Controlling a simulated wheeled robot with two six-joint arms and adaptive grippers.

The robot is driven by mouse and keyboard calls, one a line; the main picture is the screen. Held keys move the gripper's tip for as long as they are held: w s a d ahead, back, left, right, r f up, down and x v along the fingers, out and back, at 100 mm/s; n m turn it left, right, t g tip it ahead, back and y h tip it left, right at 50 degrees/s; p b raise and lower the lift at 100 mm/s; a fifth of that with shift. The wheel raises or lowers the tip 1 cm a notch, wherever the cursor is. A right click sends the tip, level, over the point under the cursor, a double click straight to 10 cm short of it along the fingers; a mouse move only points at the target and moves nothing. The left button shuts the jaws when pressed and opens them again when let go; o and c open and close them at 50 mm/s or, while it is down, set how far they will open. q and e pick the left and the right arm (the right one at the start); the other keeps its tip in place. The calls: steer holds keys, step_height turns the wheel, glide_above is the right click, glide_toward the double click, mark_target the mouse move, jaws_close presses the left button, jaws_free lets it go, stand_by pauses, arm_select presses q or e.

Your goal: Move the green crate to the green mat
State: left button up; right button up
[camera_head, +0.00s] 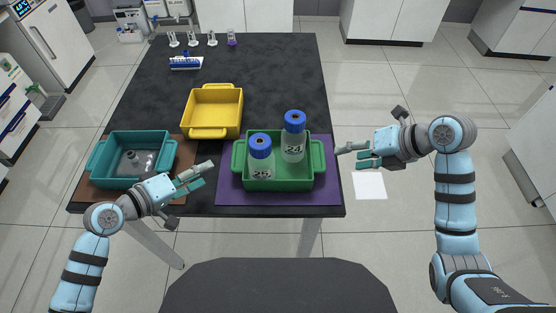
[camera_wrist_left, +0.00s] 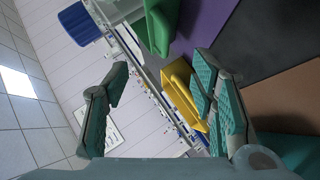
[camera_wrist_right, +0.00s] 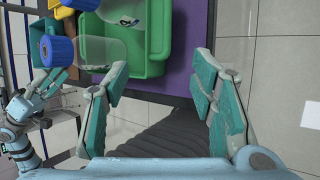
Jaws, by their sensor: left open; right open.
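The green crate (camera_head: 279,185) stands on a purple mat (camera_head: 229,193) near the table's front edge. It holds two blue-capped bottles, marked 25 (camera_head: 260,155) and 24 (camera_head: 293,145). Its handles are on its left and right sides. No green mat is visible. My left gripper (camera_head: 207,173) is open and empty, left of the crate and apart from it. In the left wrist view, part of the crate (camera_wrist_left: 161,25) is visible. My right gripper (camera_head: 347,157) is open and empty, just right of the crate's right handle. In the right wrist view, the crate (camera_wrist_right: 157,45) lies beyond the fingers.
A teal crate (camera_head: 116,175) with a grey object inside stands on a brown mat (camera_head: 185,158) at the table's left. A yellow crate (camera_head: 209,132) stands behind, between them. A blue rack (camera_head: 185,63) and small items are at the back. The table's back right is clear.

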mark_target(239, 156)
arm_select(q)
steer(key=x, duration=1.3)
steer(key=shift+s+d+r, duration=0.1)
arm_select(e)
steer(key=x, duration=1.2)
steer(key=shift+w+a+f, duration=0.15)
steer(key=shift+a+f, duration=0.05)
steer(key=shift+f, duration=0.1)
arm_select(q)
steer(key=shift+c, duration=0.5)
arm_select(e)
steer(key=shift+c, duration=0.6)
arm_select(q)
steer(key=shift+s, duration=0.1)
jaws_close()
arm_select(e)
jaws_close()
